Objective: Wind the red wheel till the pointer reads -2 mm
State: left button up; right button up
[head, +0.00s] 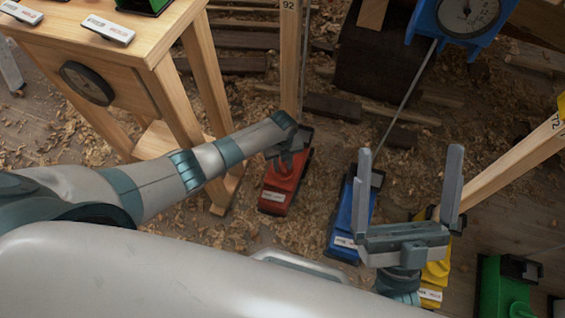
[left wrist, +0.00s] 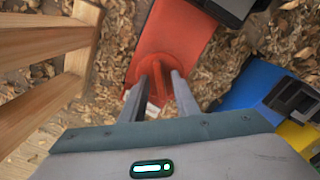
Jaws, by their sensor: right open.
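The red jack-like unit (head: 286,180) stands on the floor at the foot of a wooden post, with a white label at its near end. In the left wrist view the red unit (left wrist: 178,35) shows a round red wheel (left wrist: 148,68) with a raised grip. My left gripper (head: 287,152) is over the unit; its fingers (left wrist: 160,80) are close together, one on each side of the raised red grip. My right gripper (head: 408,180) is open and empty, above the blue and yellow units. A dial (head: 468,14) in a blue housing shows at the top; its reading is too small to tell.
A blue unit (head: 352,215), a yellow unit (head: 436,270) and a green unit (head: 505,285) stand to the right. A wooden bench (head: 130,45) is at the upper left. Wooden posts (head: 290,60) rise from the shaving-strewn floor, and a thin rod slants to the dial.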

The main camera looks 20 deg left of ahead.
aim_at(283, 165)
pick_arm(q)
jog(key=shift+r, duration=0.1)
pick_arm(e)
jog(key=shift+f, duration=0.2)
